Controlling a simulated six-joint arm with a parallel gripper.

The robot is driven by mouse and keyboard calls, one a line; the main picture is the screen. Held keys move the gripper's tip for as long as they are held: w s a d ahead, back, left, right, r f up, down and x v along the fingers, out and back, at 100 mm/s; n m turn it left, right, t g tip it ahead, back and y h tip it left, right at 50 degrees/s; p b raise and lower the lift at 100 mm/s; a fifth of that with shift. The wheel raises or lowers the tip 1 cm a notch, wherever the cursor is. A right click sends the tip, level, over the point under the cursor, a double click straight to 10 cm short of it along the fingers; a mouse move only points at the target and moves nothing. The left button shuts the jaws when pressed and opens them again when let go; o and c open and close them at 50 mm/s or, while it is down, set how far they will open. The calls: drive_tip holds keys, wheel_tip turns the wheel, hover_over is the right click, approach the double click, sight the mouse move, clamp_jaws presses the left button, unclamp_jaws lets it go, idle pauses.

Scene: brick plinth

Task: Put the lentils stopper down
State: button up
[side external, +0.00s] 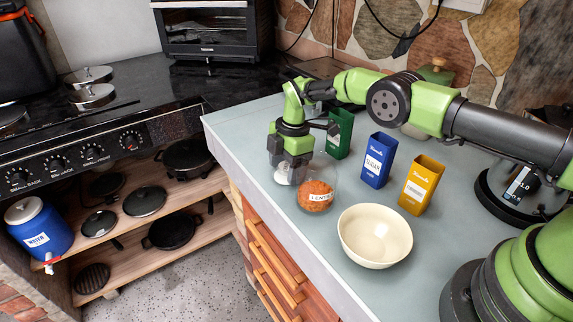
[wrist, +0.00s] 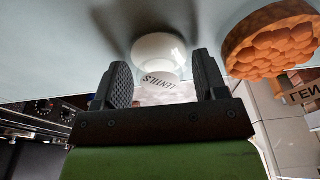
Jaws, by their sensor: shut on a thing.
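The lentils stopper (wrist: 160,58), pale and rounded with "LENTILS" lettering, sits between my gripper's fingers (wrist: 162,85) in the wrist view. In the side external view the stopper (side external: 284,174) shows low under my gripper (side external: 292,160), partly hidden by the fingers. My gripper is shut on it and points down. The stopper is at or just above the grey countertop; I cannot tell if it touches. The jar (wrist: 270,45) also shows at the right of the wrist view.
A cream bowl (side external: 375,236) stands in front of the jar. A green box (side external: 340,133), a blue sugar box (side external: 378,160) and a yellow box (side external: 421,185) stand behind and to the right. The countertop's left edge (side external: 235,160) is close to my gripper.

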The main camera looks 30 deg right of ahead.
drive_tip(key=o, duration=0.6)
drive_tip(key=shift+o, duration=0.2)
wheel_tip(320, 180, up, 12)
drive_tip(key=d, duration=0.1)
drive_tip(key=shift+d, duration=0.4)
drive_tip(key=s+d+r+m+t, duration=0.1)
drive_tip(key=s+r+m+t, duration=0.1)
drive_tip(key=s+r+m, duration=0.5)
drive_tip(key=s+d+r+m+t, duration=0.1)
drive_tip(key=s+r+m, duration=0.25)
drive_tip(key=r, duration=0.85)
drive_tip(key=s+d+m+t, duration=0.1)
drive_tip(key=s+m+t, duration=0.3)
drive_tip(key=s+m, duration=0.7)
drive_tip(key=shift+s+f, duration=0.35)
drive_tip(key=shift+s, duration=4.25)
